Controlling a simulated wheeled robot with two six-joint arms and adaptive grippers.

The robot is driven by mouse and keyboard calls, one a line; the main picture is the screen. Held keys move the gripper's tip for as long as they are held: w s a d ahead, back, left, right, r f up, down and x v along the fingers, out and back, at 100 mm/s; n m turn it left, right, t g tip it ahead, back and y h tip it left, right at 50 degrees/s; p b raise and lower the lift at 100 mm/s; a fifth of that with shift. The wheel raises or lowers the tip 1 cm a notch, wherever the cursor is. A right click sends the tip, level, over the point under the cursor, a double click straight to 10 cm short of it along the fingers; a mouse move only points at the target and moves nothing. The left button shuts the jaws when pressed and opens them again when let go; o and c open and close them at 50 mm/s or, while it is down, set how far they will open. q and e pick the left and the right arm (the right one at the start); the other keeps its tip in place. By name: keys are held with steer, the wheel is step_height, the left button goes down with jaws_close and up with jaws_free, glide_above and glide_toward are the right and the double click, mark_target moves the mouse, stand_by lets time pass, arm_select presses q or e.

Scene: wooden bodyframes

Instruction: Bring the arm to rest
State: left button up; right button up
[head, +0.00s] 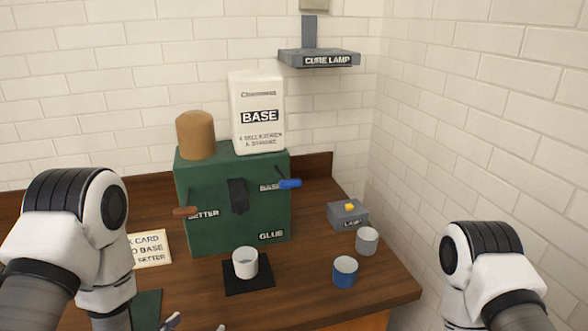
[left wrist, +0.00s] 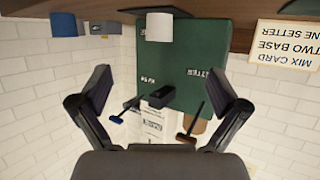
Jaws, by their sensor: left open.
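My left arm (head: 95,235) comes in from the left, and the tips of my left gripper (head: 196,325) just show at the bottom edge. In the left wrist view, which is upside down, my left gripper (left wrist: 157,90) is open with nothing between its fingers. It faces the green glue dispenser (head: 230,197) from a distance, touching nothing. My right arm (head: 490,270) is at the lower right, and its gripper is out of the picture.
A white cup (head: 245,263) stands on a black pad (head: 262,281) before the dispenser. A blue cup (head: 345,272), a grey cup (head: 367,241) and a lamp switch box (head: 347,216) stand to the right. A mix card (head: 150,249) is at left. The cure lamp (head: 320,58) hangs above.

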arm_select(q)
steer(key=s+a+f+n+g+y+b, duration=0.15)
steer(key=s+f+g, duration=0.25)
steer(key=s+f, duration=0.5)
steer(key=s+a+f+n+g+y+b, duration=0.15)
steer(key=s+f+g, duration=0.25)
steer(key=s+f, duration=0.5)
steer(key=s+a+f+g, duration=0.1)
steer(key=s+f+g, duration=0.3)
steer(key=s, duration=0.3)
steer(key=shift+a+f+g+y, duration=0.15)
steer(key=shift+a+g+y, duration=0.2)
steer(key=shift+g, duration=0.45)
arm_select(e)
steer(key=f, duration=0.3)
steer(key=shift+w+f, duration=0.25)
steer(key=shift+w, duration=0.1)
